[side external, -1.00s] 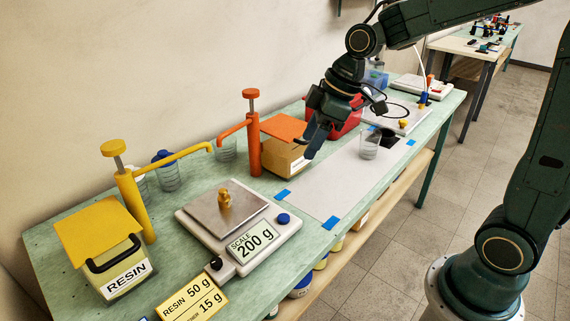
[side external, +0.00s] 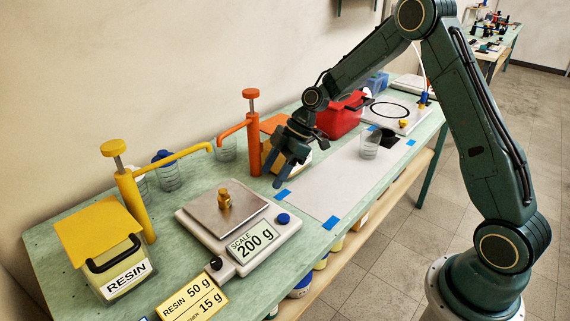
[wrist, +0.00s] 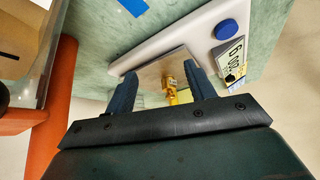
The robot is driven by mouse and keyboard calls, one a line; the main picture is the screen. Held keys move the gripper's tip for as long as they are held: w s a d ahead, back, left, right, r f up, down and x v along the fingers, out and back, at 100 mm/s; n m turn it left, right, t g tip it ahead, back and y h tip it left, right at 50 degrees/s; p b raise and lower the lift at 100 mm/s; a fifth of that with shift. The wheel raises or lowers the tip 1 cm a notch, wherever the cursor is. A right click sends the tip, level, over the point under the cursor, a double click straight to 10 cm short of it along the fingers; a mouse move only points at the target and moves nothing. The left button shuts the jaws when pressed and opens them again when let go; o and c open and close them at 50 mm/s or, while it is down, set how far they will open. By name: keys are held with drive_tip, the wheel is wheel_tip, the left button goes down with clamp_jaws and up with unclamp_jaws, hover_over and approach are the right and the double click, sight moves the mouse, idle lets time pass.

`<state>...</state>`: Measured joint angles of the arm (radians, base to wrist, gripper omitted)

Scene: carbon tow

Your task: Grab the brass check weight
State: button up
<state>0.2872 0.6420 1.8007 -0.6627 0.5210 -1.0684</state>
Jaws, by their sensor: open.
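The brass check weight (side external: 224,198) stands upright on the metal pan of the scale (side external: 259,243), whose display reads 200 g. My gripper (side external: 281,181) is open and empty in the side view, to the right of the scale and above the bench near the white sheet. In the wrist view the weight (wrist: 171,88) shows between my two fingers (wrist: 160,85), beyond their tips and apart from them. The scale's blue knob (wrist: 226,30) also shows there. The weight's lower part is partly hidden in the wrist view.
An orange pump (side external: 253,135) stands close behind my gripper. A yellow pump (side external: 131,190) and a RESIN container (side external: 118,272) stand left of the scale. A clear cup (side external: 370,144) stands on the white sheet (side external: 325,190), which is otherwise mostly bare.

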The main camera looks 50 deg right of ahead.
sight(225, 190)
drive_tip(key=shift+w+f, duration=0.1)
drive_tip(key=shift+f, duration=0.05)
drive_tip(key=shift+w+a, duration=0.55)
drive_tip(key=shift+a, duration=0.75)
drive_tip(key=shift+w+a, duration=0.5)
drive_tip(key=shift+a, duration=0.8)
drive_tip(key=shift+w+a, duration=0.55)
drive_tip(key=shift+a, duration=0.75)
drive_tip(key=shift+a, duration=0.1)
drive_tip(key=shift+w+a, duration=0.1)
drive_tip(key=shift+a, duration=0.05)
drive_tip(key=a, duration=0.1)
drive_tip(key=w+a, duration=0.1)
drive_tip(key=shift+a, duration=0.35)
drive_tip(key=shift+x, duration=1)
drive_tip(key=shift+w+a+f, duration=0.15)
drive_tip(key=shift+a+f, duration=0.15)
drive_tip(key=shift+f, duration=0.1)
